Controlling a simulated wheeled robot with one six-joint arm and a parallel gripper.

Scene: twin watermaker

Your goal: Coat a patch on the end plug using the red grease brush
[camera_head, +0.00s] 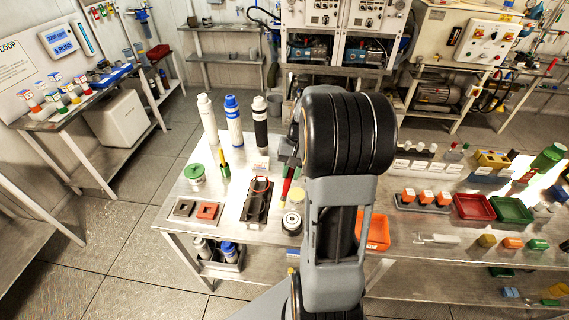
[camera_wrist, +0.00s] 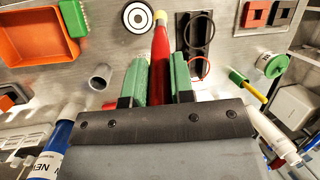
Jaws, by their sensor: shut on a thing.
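My gripper (camera_wrist: 160,72) has green finger pads and is shut on the red grease brush (camera_wrist: 160,48). The brush's pale yellow tip points away from the gripper. In the head view my gripper (camera_head: 291,163) is partly hidden behind my arm, and the red brush (camera_head: 287,186) points down to the table. A round white piece with dark rings (camera_wrist: 137,17), which looks like the end plug, lies just left of the brush tip in the wrist view. It also shows in the head view (camera_head: 292,222), just below the brush. I cannot tell whether the tip touches anything.
A black tray with rings (camera_head: 257,200) stands left of the plug. A green-lidded tub (camera_head: 195,174) and a yellow-green brush (camera_head: 225,170) are farther left. Tall cylinders (camera_head: 233,120) stand behind. An orange bin (camera_head: 378,232) is to the right.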

